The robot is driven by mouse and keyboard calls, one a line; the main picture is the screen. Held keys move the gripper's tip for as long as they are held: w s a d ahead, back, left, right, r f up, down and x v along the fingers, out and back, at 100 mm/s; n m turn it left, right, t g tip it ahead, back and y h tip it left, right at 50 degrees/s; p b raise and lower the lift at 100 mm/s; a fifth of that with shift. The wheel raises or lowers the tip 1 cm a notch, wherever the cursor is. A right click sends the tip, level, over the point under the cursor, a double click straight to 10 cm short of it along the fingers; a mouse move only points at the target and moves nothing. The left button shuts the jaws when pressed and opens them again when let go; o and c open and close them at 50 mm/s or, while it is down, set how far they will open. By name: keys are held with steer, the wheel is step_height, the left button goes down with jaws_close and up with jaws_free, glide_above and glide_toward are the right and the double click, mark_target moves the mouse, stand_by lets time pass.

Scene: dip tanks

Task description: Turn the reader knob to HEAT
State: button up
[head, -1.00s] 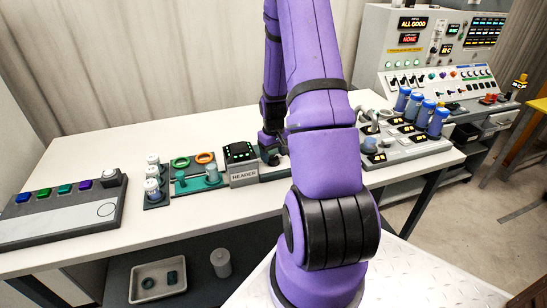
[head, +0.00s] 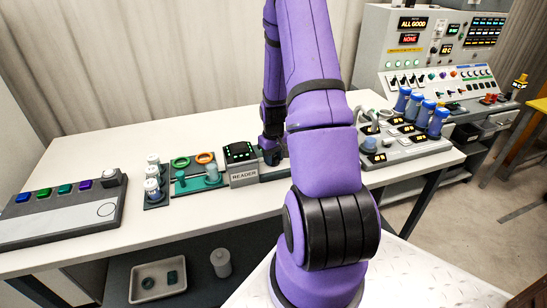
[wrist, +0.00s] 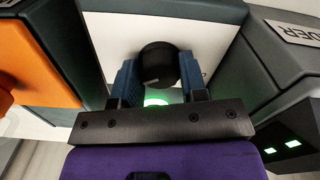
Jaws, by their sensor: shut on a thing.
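The black round knob (wrist: 158,62) sits between the two blue fingers of my gripper (wrist: 160,75) in the wrist view. The fingers are shut on its sides. A short pale mark shows on the knob's lower left edge, and a green glow lies just below it. I cannot read any HEAT label. In the head view, the grey reader (head: 242,178) has a black top with green lights. My gripper (head: 270,156) is at its right side, and my arm hides the knob there.
An orange block (wrist: 35,68) is at the left of the wrist view. A teal tray (head: 190,185) with rings stands left of the reader. A grey block with blue cylinders (head: 437,122) stands at the right.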

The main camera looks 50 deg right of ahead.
mark_target(274, 157)
steer(key=shift+n, duration=0.3)
steer(key=n, duration=0.4)
steer(key=shift+n, duration=0.4)
steer(key=n, duration=0.6)
steer(key=o, duration=0.9)
step_height(274, 157, up, 11)
steer(key=shift+f, duration=0.1)
stand_by(0.3)
